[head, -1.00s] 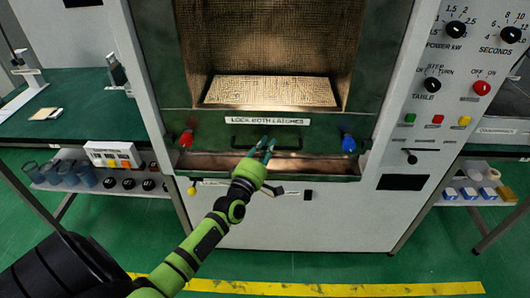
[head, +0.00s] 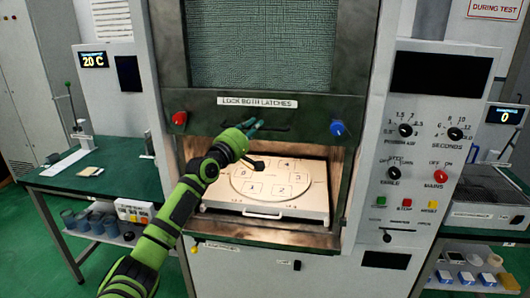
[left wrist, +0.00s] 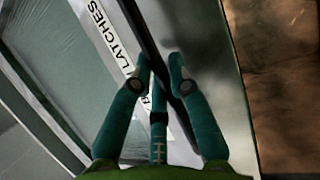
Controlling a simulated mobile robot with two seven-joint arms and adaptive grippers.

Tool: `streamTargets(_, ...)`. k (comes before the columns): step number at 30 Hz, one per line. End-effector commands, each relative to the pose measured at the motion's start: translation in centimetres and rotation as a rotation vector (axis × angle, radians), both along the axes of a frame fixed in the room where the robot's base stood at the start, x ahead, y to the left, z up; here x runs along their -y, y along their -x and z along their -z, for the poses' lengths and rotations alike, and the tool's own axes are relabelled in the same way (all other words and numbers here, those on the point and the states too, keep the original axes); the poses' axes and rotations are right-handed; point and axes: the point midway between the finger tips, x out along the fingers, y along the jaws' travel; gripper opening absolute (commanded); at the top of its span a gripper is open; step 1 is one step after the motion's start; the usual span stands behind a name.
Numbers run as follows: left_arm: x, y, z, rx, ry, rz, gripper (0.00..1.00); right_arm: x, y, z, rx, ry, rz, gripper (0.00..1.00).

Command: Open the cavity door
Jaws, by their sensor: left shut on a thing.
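The cavity door (head: 260,48) is a dark green sliding panel with a mesh window and a label reading "LOCK BOTH LATCHES". It is raised, with an open gap below it. My left gripper (head: 253,125) is shut on the dark bar handle (head: 281,126) under the label. In the left wrist view my left gripper's teal fingers (left wrist: 160,65) close around the handle bar (left wrist: 146,32). A red latch knob (head: 179,118) and a blue latch knob (head: 338,129) sit at either side of the door. My right gripper is not in view.
Inside the lit cavity lies a white tray (head: 222,200) with a round numbered plate (head: 272,172). A control panel (head: 408,180) with knobs and coloured buttons is on the right. A green bench (head: 118,165) stands at the left.

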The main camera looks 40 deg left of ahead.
Motion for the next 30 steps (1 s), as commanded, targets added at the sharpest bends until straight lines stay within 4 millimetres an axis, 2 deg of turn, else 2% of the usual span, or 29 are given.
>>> streamTargets(1, 0.1, -0.1, -1.8, 0.001, -0.001, 0.006, 0.00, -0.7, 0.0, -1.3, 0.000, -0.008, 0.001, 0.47)
streamTargets(7, -0.2, -0.1, -4.0, -0.002, 0.000, 0.006, 0.00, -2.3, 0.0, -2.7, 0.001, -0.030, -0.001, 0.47)
streamTargets(12, -0.3, -0.1, -4.6, -0.003, 0.000, 0.006, 0.00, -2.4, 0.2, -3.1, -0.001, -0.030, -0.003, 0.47)
streamTargets(23, -0.4, -0.1, -4.5, -0.004, 0.000, 0.004, 0.00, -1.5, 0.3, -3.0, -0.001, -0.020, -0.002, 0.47)
streamTargets(24, -0.4, -0.1, -4.4, -0.005, 0.000, 0.004, 0.34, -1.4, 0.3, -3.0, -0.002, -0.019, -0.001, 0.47)
streamTargets(25, -0.4, -0.1, -4.4, -0.005, 0.000, 0.004, 0.44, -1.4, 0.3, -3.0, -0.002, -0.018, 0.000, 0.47)
streamTargets(30, -0.4, -0.1, -4.4, -0.005, 0.000, 0.004, 0.44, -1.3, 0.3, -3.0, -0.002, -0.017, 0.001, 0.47)
